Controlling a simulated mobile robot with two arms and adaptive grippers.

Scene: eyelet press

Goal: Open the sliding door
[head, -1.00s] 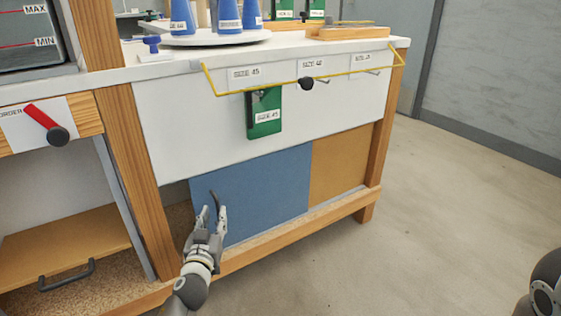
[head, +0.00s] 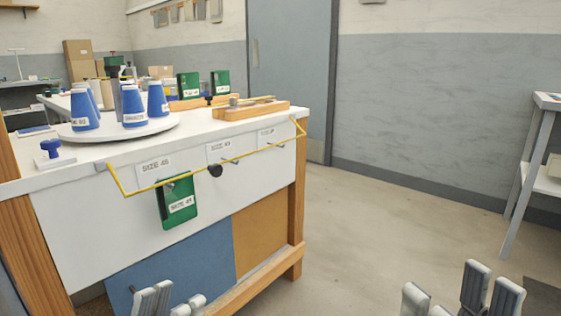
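The blue sliding door panel (head: 185,262) sits low in the front of the white-topped bench, beside an orange-brown panel (head: 262,232). A narrow dark gap shows at the blue panel's left edge. My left gripper (head: 172,303) is at the bottom edge in front of the blue panel, its fingers apart and partly cut off by the frame. The door's handle is out of view now, so contact with it cannot be told. My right gripper (head: 450,297) is at the bottom right over the floor, fingers spread and empty.
Blue cones (head: 133,106) stand on a turntable. Clear floor (head: 395,215) lies right; a grey side table (head: 540,150) stands at far right.

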